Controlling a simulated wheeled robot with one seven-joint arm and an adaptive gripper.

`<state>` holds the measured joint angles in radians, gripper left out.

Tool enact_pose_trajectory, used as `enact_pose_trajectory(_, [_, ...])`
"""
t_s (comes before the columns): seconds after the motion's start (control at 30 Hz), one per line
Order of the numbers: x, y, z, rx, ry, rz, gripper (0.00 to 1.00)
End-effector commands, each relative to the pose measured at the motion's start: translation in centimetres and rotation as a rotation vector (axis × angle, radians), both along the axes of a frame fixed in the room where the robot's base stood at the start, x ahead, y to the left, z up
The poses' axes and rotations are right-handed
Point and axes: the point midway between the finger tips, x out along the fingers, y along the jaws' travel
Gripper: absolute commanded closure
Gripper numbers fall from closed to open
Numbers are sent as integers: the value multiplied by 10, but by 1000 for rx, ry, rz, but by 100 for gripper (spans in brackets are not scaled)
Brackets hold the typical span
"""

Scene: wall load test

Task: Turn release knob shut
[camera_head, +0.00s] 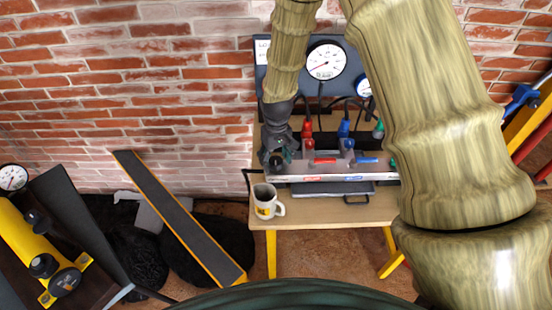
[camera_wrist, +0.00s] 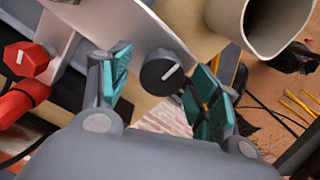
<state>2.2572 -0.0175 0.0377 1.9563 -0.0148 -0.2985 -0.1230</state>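A round black knob with a white pointer line (camera_wrist: 162,73) sits at the end of the silver panel (camera_wrist: 125,25) in the wrist view. My gripper (camera_wrist: 160,82) has its two teal-padded fingers apart, one on each side of this knob. A gap shows on the left; on the right the pad is very close, and I cannot tell whether it touches. In the head view my gripper (camera_head: 277,157) is at the left end of the silver panel (camera_head: 330,178), pointing down, and largely hides the knob there.
A red knob (camera_wrist: 26,60) is on the panel's left in the wrist view. A mug (camera_head: 266,201) stands on the wooden table (camera_head: 330,213), close to my gripper. Gauges (camera_head: 326,61) and red and blue fittings stand behind. A yellow pump (camera_head: 40,245) is far left.

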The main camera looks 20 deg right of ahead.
Motion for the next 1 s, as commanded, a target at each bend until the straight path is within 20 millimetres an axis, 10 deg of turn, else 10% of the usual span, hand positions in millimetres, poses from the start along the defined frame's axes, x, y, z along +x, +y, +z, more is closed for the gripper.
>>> enact_pose_trajectory(0.37, [-1, 0, 13, 0, 2, 1, 38])
enact_pose_trajectory(1.0, [0, -2, 107, 1, 1, 0, 38])
